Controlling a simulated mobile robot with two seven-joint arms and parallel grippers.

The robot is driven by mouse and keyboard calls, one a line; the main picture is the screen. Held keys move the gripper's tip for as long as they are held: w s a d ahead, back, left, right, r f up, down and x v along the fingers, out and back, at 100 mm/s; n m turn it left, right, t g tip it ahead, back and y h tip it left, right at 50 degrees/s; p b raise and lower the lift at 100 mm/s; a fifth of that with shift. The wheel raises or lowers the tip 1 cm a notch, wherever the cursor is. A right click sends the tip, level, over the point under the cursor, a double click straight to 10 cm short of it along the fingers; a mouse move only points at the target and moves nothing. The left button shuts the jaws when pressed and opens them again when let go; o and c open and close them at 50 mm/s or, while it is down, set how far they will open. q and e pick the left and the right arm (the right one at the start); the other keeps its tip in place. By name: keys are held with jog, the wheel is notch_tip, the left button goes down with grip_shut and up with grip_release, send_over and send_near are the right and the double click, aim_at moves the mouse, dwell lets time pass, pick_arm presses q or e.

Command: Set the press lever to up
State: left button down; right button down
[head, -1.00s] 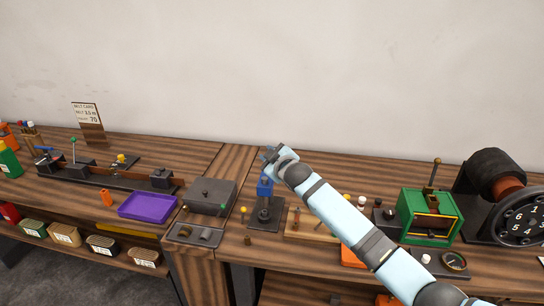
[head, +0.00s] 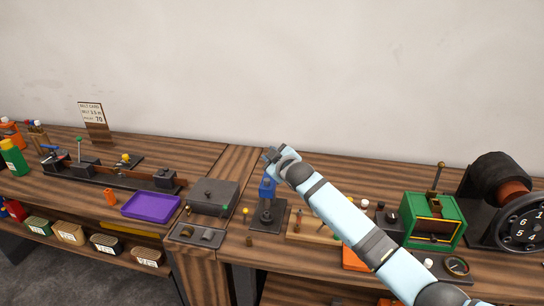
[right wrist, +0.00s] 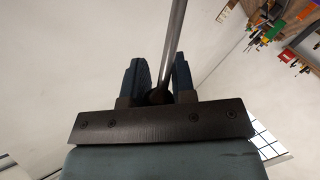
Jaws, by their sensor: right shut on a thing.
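The press (head: 267,209) stands on the bench with a blue head and a dark base plate. My right gripper (head: 270,154) is at the top of the press, at the end of the pale blue arm that reaches in from the right. In the right wrist view the two dark fingers (right wrist: 159,80) are shut on the press lever (right wrist: 174,45), a thin metal rod with a dark end between them. In the head view the gripper hides most of the lever. My left gripper is in neither view.
A dark grey box (head: 213,196) and a purple tray (head: 151,205) lie left of the press. A green-framed device (head: 432,218) and a large numbered wheel (head: 526,222) stand to the right. The wall behind is bare.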

jog(key=shift+d+f, duration=0.15)
jog(key=shift+f, duration=0.3)
dwell(0.3)
jog(key=c, duration=1.1)
grip_release()
jog(key=shift+o, duration=0.8)
jog(key=shift+w, duration=0.25)
jog(key=b+v, duration=0.2)
jog(key=v, duration=1.2)
